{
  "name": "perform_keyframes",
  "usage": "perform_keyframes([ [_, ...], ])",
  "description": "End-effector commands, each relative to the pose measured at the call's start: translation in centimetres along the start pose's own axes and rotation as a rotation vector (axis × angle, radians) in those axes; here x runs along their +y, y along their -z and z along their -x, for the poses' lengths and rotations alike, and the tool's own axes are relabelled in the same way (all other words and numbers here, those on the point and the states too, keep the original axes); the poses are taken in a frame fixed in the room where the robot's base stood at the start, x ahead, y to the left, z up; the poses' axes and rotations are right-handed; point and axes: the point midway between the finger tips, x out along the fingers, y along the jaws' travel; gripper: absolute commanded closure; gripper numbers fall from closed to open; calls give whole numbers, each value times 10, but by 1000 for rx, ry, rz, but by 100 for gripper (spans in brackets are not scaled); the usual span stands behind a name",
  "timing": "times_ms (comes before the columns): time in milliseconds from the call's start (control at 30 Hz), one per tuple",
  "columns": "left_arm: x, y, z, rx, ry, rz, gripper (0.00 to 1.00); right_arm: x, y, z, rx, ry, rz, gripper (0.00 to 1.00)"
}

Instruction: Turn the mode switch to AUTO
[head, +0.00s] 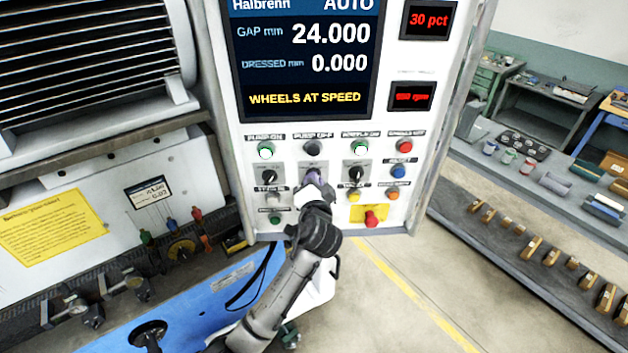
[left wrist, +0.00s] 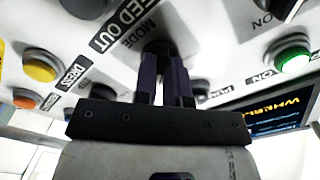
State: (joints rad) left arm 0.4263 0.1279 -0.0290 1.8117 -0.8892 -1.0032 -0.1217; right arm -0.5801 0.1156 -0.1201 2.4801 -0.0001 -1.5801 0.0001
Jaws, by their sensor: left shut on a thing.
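My left gripper (head: 315,180) is at the control panel (head: 236,172), in the middle of the row of knobs below the lamp buttons. In the left wrist view its two dark fingers (left wrist: 165,75) are closed on the dark knob of the mode switch (left wrist: 157,47), right by the "MODE" label. The fingers hide most of the knob, so its pointer direction cannot be read. In the head view the switch is mostly covered by the gripper. The screen (head: 305,62) shows "AUTO" at its top right and "WHEELS AT SPEED". My right gripper is not in view.
Black knobs (head: 269,176) sit on both sides of the mode switch. A red emergency button (head: 372,217) on yellow is below right. Lit green-ringed buttons (head: 265,151) are above. The grinder stands left; a bench with parts (head: 575,240) is at right.

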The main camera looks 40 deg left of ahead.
Motion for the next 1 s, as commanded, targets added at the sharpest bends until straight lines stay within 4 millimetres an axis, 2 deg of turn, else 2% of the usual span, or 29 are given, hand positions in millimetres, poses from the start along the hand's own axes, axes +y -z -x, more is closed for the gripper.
perform_keyframes([
  [467,1,-1,0,-3,-1,-14,100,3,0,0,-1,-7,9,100],
  [500,1,-1,0,-3,-1,-14,85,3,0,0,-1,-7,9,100],
  [733,0,-1,0,-1,0,-12,63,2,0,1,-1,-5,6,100],
  [1000,1,0,2,0,0,-10,63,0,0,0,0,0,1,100],
])
